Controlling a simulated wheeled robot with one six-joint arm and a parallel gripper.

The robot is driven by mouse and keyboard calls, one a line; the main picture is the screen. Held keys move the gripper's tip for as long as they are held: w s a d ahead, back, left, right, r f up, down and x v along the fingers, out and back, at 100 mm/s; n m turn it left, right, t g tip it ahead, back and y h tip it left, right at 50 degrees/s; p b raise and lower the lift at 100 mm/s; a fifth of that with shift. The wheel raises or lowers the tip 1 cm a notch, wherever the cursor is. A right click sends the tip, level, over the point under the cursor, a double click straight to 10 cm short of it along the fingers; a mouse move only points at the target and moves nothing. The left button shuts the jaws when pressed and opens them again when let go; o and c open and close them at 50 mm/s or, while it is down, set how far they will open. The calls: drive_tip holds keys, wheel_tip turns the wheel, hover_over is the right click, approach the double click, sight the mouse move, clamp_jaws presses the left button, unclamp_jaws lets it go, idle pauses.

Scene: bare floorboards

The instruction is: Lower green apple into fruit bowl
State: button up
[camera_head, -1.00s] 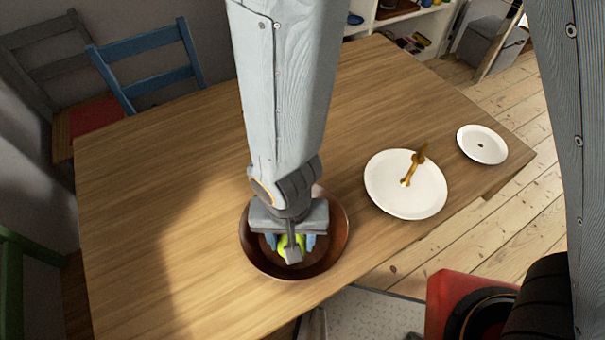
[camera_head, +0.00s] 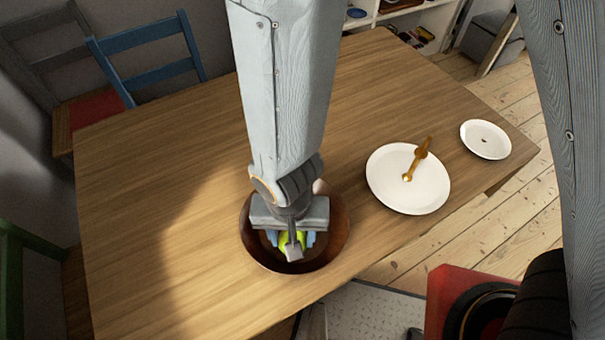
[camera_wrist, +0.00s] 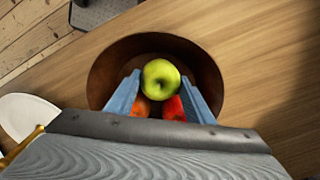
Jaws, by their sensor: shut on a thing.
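The green apple (camera_wrist: 160,77) is between the two blue fingers of my gripper (camera_wrist: 162,92), which is shut on it. In the head view the apple (camera_head: 289,240) shows only partly behind my gripper (camera_head: 291,241). The brown fruit bowl (camera_head: 336,236) stands on the table under my gripper, and its rim surrounds the apple in both views. In the wrist view the bowl (camera_wrist: 105,75) holds red and orange fruit (camera_wrist: 173,108), partly hidden by my gripper. I cannot tell whether the green apple touches the bowl or the fruit.
A white plate (camera_head: 385,186) with a golden utensil (camera_head: 418,159) lies right of the bowl. A smaller white plate (camera_head: 486,140) is near the table's right corner. A blue chair (camera_head: 150,75) stands at the back left. The table's left part (camera_head: 150,200) is clear.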

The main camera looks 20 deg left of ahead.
drive_tip(key=shift+f+b, duration=0.8)
drive_tip(key=shift+f, duration=0.6)
idle(0.6)
drive_tip(key=o, duration=1.2)
drive_tip(key=shift+r, duration=0.1)
